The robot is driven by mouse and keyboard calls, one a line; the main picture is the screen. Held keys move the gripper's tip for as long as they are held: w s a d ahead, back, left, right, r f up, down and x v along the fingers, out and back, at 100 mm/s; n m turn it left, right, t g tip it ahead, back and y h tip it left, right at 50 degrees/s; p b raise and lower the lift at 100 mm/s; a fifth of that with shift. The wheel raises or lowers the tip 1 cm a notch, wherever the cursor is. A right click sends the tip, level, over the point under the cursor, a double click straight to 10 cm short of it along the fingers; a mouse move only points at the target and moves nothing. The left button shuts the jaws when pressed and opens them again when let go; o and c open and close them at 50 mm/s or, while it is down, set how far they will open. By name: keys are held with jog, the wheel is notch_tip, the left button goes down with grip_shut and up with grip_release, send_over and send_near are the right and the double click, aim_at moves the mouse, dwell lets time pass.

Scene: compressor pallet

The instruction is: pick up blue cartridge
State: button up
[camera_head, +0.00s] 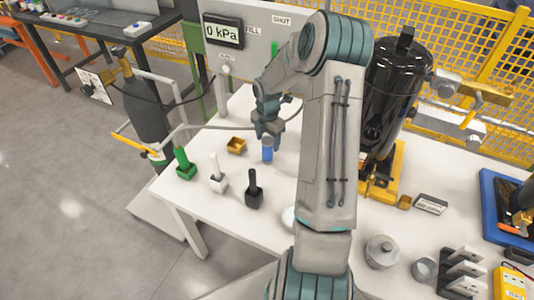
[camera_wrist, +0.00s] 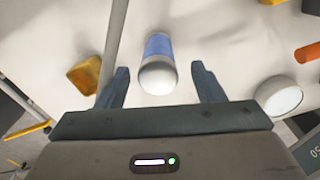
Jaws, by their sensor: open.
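The blue cartridge (camera_head: 267,152) stands upright on the white table, directly below my gripper (camera_head: 268,133) in the head view. In the wrist view the cartridge (camera_wrist: 158,65) shows a blue band and a pale rounded end. It lies between the two spread fingers of my gripper (camera_wrist: 160,85), with a gap on each side. The fingers are open and hold nothing. The cartridge's upper part is partly hidden by the gripper in the head view.
A yellow-brown block (camera_head: 236,146) sits left of the cartridge. Green (camera_head: 184,163), white (camera_head: 217,175) and black (camera_head: 253,190) handled pieces stand toward the table's front left. A black tank (camera_head: 390,100) stands to the right. A thin grey bar (camera_wrist: 113,45) passes left of the cartridge.

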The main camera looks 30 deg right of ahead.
aim_at(267, 151)
notch_tip(267, 151, down, 4)
jog(key=b, duration=0.3)
jog(key=shift+w+f, duration=0.1)
jog(key=shift+f, duration=0.15)
jog(key=shift+c, duration=0.3)
jog(key=shift+r, duration=0.1)
jog(key=c, duration=1.1)
